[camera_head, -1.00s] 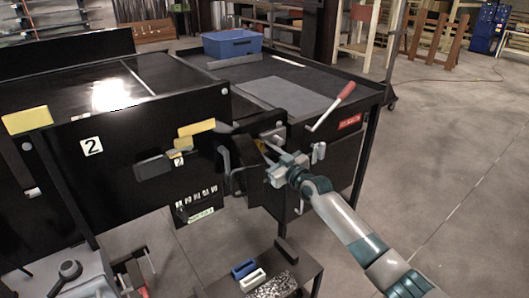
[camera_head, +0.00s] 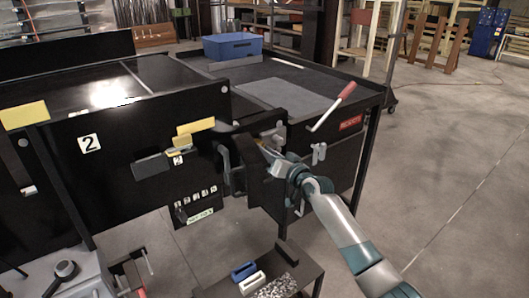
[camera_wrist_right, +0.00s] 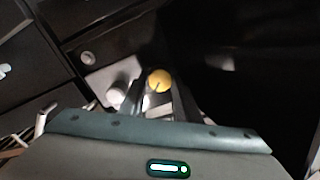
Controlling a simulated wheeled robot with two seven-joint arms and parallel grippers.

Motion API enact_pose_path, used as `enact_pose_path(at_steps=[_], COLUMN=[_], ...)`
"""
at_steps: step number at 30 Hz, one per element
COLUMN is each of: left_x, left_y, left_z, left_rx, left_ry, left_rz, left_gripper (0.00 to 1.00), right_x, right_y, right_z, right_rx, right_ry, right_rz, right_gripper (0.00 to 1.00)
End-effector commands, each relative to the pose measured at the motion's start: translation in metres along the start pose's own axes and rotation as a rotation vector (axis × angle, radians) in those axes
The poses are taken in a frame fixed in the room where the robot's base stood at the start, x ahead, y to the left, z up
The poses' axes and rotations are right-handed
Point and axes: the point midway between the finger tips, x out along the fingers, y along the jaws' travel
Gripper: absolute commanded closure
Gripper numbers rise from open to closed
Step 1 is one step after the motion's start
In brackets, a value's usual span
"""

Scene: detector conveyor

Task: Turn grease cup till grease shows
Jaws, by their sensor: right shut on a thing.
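What I take for the grease cup is a round yellow cap (camera_wrist_right: 159,80) with a dark line on it, in the right wrist view. It sits between the fingertips of my right gripper (camera_wrist_right: 165,97), which is shut on it. A pale cylinder (camera_wrist_right: 117,93) stands just left of it on a light grey block. In the head view my right gripper (camera_head: 272,156) reaches in at the right end of the black conveyor frame (camera_head: 120,175), and the cup is hidden there. No grease can be made out. My left gripper is not in view.
A blue bin (camera_head: 232,47) is on the table behind. A low dark shelf (camera_head: 310,268) with small blocks is below. The floor at right is clear.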

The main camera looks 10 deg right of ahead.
Motion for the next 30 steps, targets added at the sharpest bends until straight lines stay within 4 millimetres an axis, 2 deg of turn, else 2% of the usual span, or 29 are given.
enact_pose_path(at_steps=[6, 18, 19, 21, 30], left_x=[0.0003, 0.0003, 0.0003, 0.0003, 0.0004], left_y=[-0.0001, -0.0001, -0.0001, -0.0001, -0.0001], left_z=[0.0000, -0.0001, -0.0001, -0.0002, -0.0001], left_rx=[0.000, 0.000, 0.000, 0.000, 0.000], left_ry=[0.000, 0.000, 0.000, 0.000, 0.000], left_rz=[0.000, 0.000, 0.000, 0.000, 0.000], left_gripper=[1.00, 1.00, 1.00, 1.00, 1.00], right_x=[-0.0001, -0.0002, -0.0001, -0.0001, -0.0004], right_y=[0.0002, 0.0003, 0.0003, 0.0003, 0.0003], right_z=[-0.0001, -0.0001, -0.0001, -0.0001, 0.0000], right_rx=[0.056, 0.063, 0.063, 0.063, 0.062], right_ry=[0.000, 0.000, 0.000, 0.000, 0.000], right_rz=[0.000, 0.001, 0.001, 0.001, 0.000], right_gripper=[0.93, 0.93, 0.63, 0.52, 0.52])
